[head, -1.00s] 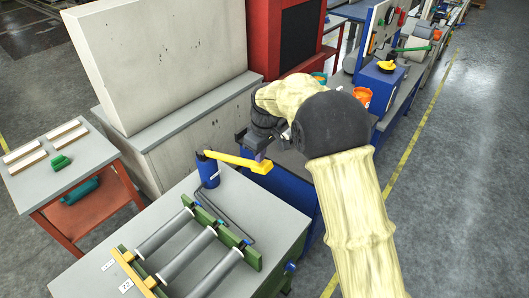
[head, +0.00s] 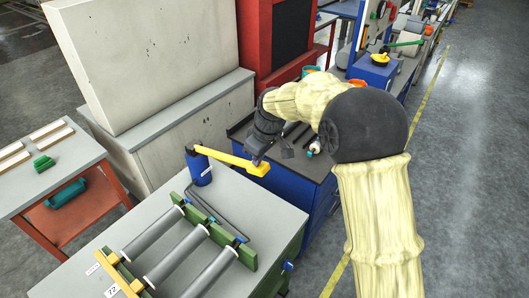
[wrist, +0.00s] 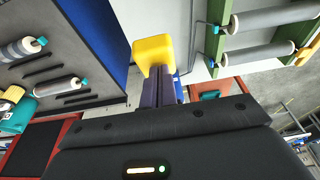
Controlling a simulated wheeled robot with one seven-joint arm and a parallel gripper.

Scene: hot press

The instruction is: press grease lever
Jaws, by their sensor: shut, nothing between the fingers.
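The grease lever (head: 230,159) is a long yellow bar with a block-like end. It reaches right from the top of a blue cylinder (head: 200,172) on the grey worktable (head: 265,207), slanting down toward its block end. My gripper (head: 258,160) is at that block end, with its fingers pointing down at it. In the wrist view, the shut dark fingers (wrist: 155,88) overlap the yellow block of the lever, with nothing between them. They look touching or very close; I cannot tell which. The blue cylinder is mostly hidden behind the fingers in the wrist view.
Grey rollers (head: 180,255) in a green frame (head: 219,222) lie at the front of the worktable. A blue cabinet (head: 308,200) with dark rods on top stands to the right. A side table (head: 50,175) is at left. A yellow-lined floor aisle runs at right.

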